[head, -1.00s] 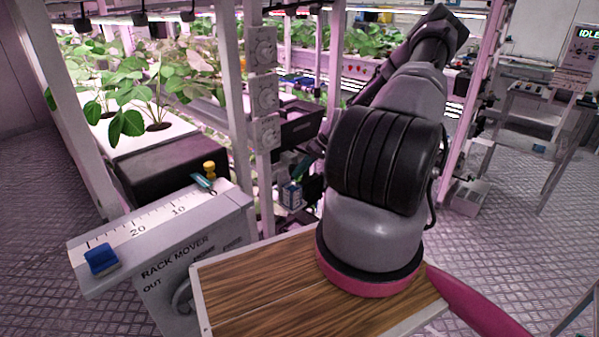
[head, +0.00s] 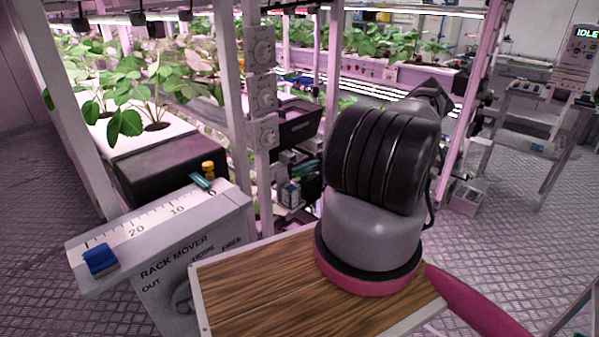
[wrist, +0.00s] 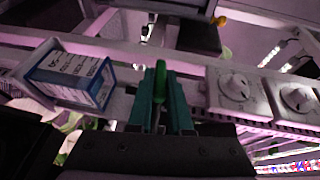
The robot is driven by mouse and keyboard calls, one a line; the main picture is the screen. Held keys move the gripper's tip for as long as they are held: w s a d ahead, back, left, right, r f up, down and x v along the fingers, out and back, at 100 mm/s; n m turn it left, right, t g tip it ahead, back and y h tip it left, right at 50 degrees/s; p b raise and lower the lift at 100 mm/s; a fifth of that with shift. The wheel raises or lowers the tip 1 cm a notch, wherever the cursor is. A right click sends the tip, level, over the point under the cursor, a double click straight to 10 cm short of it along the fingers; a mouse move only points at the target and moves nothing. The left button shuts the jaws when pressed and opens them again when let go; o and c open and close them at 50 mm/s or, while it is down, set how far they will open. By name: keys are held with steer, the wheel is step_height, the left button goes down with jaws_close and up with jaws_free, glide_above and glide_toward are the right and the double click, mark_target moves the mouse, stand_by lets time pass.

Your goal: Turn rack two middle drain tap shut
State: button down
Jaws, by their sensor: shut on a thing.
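In the wrist view my gripper (wrist: 160,103) has its teal fingers shut on a slim green handle (wrist: 160,72), which stands up between them. It looks like a tap lever; its base and the tap body are hidden behind the fingers. I cannot tell which way the tap is turned or read any label on it. In the head view my arm covers much of the area beside the rack post (head: 263,190), and the green handle cannot be made out there.
A blue and white box (wrist: 70,75) is close left of my fingers; it also shows in the head view (head: 292,194). White dial units (wrist: 236,92) sit close on the right. The rack mover panel (head: 165,245) stands front left. Open floor (head: 500,255) lies to the right.

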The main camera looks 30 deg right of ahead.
steer(key=shift+f+y, duration=0.1)
steer(key=shift+y, duration=0.5)
steer(key=shift+m, duration=0.3)
steer(key=c, duration=0.8)
jaws_free()
steer(key=shift+c, duration=0.2)
steer(key=d, duration=1)
steer(key=shift+s+d, duration=0.25)
steer(key=shift+d, duration=0.15)
